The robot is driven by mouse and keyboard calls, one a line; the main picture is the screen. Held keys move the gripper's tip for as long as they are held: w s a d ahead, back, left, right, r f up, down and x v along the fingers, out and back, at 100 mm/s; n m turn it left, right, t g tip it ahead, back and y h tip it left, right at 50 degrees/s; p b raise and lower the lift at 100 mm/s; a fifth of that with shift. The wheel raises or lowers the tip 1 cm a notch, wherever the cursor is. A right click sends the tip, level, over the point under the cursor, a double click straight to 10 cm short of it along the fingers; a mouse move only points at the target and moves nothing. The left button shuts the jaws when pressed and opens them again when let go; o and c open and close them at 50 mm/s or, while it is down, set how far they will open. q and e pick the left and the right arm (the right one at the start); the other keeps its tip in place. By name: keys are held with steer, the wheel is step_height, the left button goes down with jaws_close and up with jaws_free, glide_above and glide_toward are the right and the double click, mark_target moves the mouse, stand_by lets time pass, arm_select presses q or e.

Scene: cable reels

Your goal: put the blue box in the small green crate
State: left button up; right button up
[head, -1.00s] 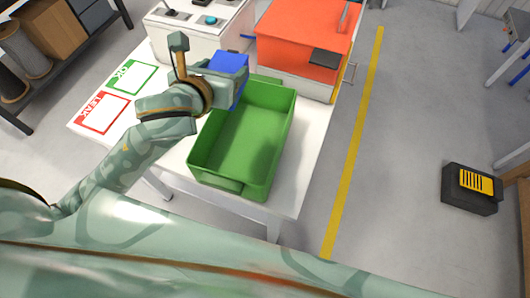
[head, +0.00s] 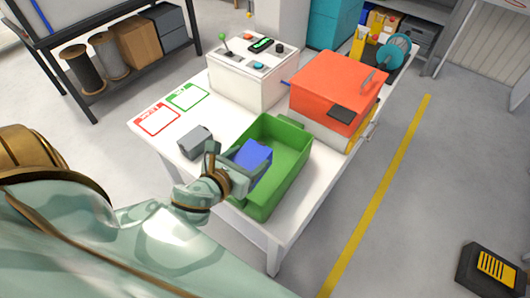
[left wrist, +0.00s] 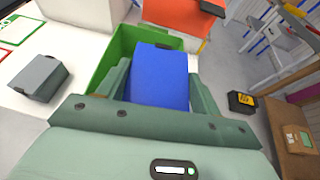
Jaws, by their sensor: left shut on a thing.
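The blue box (head: 253,157) is held by my left gripper (head: 236,167), which is shut on it. In the head view the box overlaps the near left part of the small green crate (head: 290,165). I cannot tell whether it touches the crate. In the left wrist view the blue box (left wrist: 160,76) sits between the two fingers (left wrist: 160,92). The green crate (left wrist: 103,66) shows behind and around it, partly hidden by the box. My right gripper is not in view.
A grey box (head: 195,142) lies on the white table (head: 316,178) left of the crate. A red-orange case (head: 335,88) and a white control box (head: 250,80) stand behind. Red and green label cards (head: 157,119) lie at the table's left. A shelf (head: 125,55) stands back left.

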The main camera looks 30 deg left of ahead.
arm_select(q)
steer(key=shift+a+f, duration=0.1)
steer(key=shift+a, duration=0.1)
steer(key=w+f+b, duration=0.2)
steer(key=w+f, duration=0.2)
steer(key=w+a+f+b, duration=0.1)
steer(key=w+f+b, duration=0.1)
steer(key=w+f, duration=0.2)
steer(key=w+a+f+b, duration=0.1)
steer(key=w+f+b, duration=0.1)
steer(key=w+f, duration=0.3)
steer(key=shift+w+a+f, duration=0.1)
steer(key=shift+a+f, duration=0.05)
steer(key=shift+f, duration=0.05)
steer(key=shift+r, duration=0.15)
steer(key=shift+f, duration=0.6)
